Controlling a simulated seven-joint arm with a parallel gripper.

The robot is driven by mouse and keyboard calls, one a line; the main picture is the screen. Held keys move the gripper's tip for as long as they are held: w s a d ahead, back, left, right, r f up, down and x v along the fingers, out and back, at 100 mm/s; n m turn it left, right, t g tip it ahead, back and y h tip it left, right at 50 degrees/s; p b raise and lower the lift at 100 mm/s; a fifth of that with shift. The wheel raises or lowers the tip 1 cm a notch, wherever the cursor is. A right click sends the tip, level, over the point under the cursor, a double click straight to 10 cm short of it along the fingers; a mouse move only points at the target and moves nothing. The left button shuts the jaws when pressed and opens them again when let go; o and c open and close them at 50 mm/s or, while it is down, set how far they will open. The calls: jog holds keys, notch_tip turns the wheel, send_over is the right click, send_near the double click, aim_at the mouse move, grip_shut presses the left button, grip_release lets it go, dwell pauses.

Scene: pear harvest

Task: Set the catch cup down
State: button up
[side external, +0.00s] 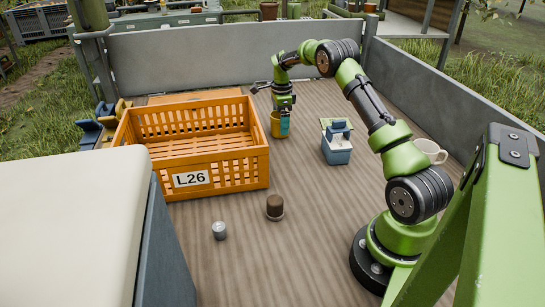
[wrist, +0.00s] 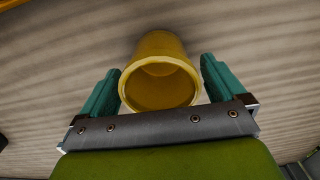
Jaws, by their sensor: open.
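The catch cup (side external: 276,124) is yellow and stands upright on the wooden deck, just right of the orange crate's far end. In the wrist view the cup (wrist: 160,72) sits between my two teal fingers with its open mouth toward the camera. My gripper (side external: 283,126) is lowered at the cup, and its teal finger hides part of the cup's right side. In the wrist view my gripper (wrist: 160,88) is open, with a gap showing beside the cup on each side. The inside of the cup looks empty.
A small blue box (side external: 337,152) stands to the right, and a white mug (side external: 430,150) is farther right.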

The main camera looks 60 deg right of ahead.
notch_tip(320, 180, up, 10)
jog(key=s+a+r+n+t, duration=0.25)
jog(key=a+r+n, duration=0.25)
jog(key=a+r, duration=0.3)
jog(key=s+a+r+n+t, duration=0.1)
jog(key=s+a+r+n, duration=0.2)
jog(key=a+r+n, duration=0.5)
jog(key=s+a+f+n+t+y, duration=0.1)
jog(key=s+a+f+n+t, duration=0.1)
jog(key=s+a+n, duration=0.3)
jog(key=s+a+f+n+t+y, duration=0.1)
jog(key=s+a+n, duration=0.4)
jog(key=s+a, duration=0.7)
jog(key=shift+s+a+f+t, duration=0.4)
jog(key=shift+a+f, duration=0.4)
jog(key=shift+a, duration=0.15)
jog(key=shift+o, duration=0.3)
